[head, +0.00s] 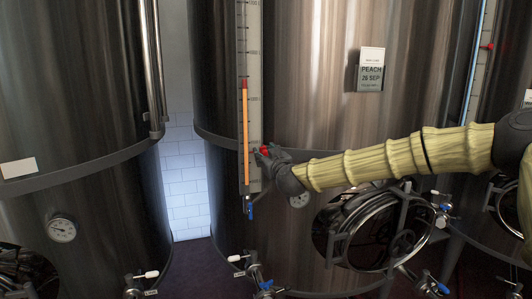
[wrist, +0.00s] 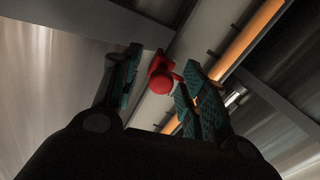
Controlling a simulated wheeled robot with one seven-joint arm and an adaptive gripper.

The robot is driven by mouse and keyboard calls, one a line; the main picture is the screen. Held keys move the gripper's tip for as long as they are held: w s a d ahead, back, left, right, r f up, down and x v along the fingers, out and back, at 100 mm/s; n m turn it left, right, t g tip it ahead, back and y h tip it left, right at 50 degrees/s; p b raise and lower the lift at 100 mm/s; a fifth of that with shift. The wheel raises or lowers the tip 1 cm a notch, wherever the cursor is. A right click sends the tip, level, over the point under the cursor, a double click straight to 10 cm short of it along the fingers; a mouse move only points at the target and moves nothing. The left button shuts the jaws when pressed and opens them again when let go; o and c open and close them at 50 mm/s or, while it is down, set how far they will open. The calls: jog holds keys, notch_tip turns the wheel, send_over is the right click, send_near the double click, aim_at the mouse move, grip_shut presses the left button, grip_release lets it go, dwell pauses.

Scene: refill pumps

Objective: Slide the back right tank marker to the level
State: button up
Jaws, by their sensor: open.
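A tall steel tank (head: 310,60) labelled PEACH 26 SEP stands in the middle of the head view. Its upright gauge holds an orange liquid column (head: 245,120), whose top is well above the gripper. A red marker (head: 265,150) sits on the gauge scale, below the liquid's top. My gripper (head: 262,154) is at the marker. In the wrist view, the red marker (wrist: 161,80) shows between the two open fingers of my gripper (wrist: 157,72). The right finger looks very close to it; I cannot tell whether it touches. The orange column (wrist: 235,50) runs to the right.
Another tank (head: 470,80) at the right has a blue gauge with its own red marker (head: 487,46). A dark steel tank (head: 70,100) stands at the left. A blue-handled valve (head: 250,208) is below the gauge. A round hatch (head: 375,228) protrudes below my arm.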

aim_at(266, 151)
jog(key=shift+w, duration=0.1)
grip_shut()
dwell(0.3)
notch_tip(266, 151, up, 22)
jog(key=p, duration=0.2)
jog(key=shift+f+p, duration=0.15)
jog(key=shift+p, duration=0.15)
dwell(0.4)
jog(key=shift+c, duration=0.4)
grip_release()
jog(key=shift+f, duration=0.15)
